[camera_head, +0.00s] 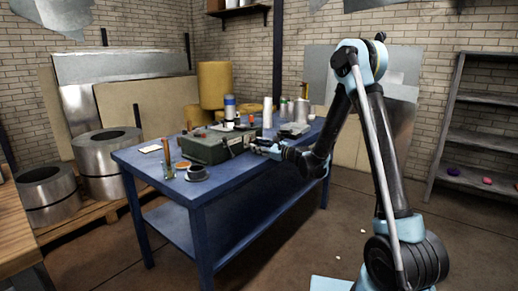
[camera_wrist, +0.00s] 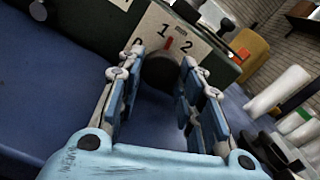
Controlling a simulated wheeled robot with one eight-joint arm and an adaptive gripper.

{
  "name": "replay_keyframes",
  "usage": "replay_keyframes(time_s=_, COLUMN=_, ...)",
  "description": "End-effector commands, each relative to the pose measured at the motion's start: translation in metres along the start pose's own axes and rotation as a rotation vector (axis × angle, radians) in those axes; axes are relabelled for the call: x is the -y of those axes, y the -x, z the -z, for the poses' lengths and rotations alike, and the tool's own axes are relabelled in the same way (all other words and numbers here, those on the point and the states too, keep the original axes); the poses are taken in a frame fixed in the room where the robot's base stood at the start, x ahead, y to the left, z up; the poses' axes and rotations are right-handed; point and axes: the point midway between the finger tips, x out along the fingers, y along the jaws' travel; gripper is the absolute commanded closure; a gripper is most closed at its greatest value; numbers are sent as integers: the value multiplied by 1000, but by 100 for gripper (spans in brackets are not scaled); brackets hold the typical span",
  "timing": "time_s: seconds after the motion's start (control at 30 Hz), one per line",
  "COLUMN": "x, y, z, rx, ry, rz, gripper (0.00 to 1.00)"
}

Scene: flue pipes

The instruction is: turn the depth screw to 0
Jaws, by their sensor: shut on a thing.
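The depth screw (camera_wrist: 160,72) is a dark round knob low on the front of a dark green machine, seen in the wrist view. Above it a pale scale plate (camera_wrist: 152,26) carries the figures 0, 1 and 2 from left to right. A red mark (camera_wrist: 169,43) shows just below the 1, slightly to its right. My gripper (camera_wrist: 160,66) has its two fingers on either side of the knob and is shut on it. In the head view the green machine (camera_head: 208,149) stands on the blue bench, with my gripper (camera_head: 262,147) at its right side.
The blue bench (camera_head: 245,176) also holds a dark round part (camera_head: 196,174), a glass with rods (camera_head: 168,168) and several bottles and cylinders behind the machine. White cylinders (camera_wrist: 280,90) stand at the right in the wrist view. Bare bench top lies in front of the machine.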

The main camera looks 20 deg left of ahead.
Motion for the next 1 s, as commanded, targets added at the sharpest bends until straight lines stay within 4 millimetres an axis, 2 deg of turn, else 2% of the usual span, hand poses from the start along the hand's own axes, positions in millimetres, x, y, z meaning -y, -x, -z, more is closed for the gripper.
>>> replay_keyframes(time_s=0.4, x=3, y=0, z=1, rx=-2, ry=29, rz=6, gripper=90)
replay_keyframes(time_s=0.43, x=3, y=0, z=1, rx=-2, ry=29, rz=6, gripper=59)
replay_keyframes(time_s=0.5, x=3, y=0, z=1, rx=-2, ry=29, rz=5, gripper=46)
replay_keyframes(time_s=0.83, x=1, y=0, z=0, rx=-1, ry=29, rz=2, gripper=46)
replay_keyframes(time_s=1.0, x=5, y=0, z=-10, rx=-1, ry=29, rz=2, gripper=46)
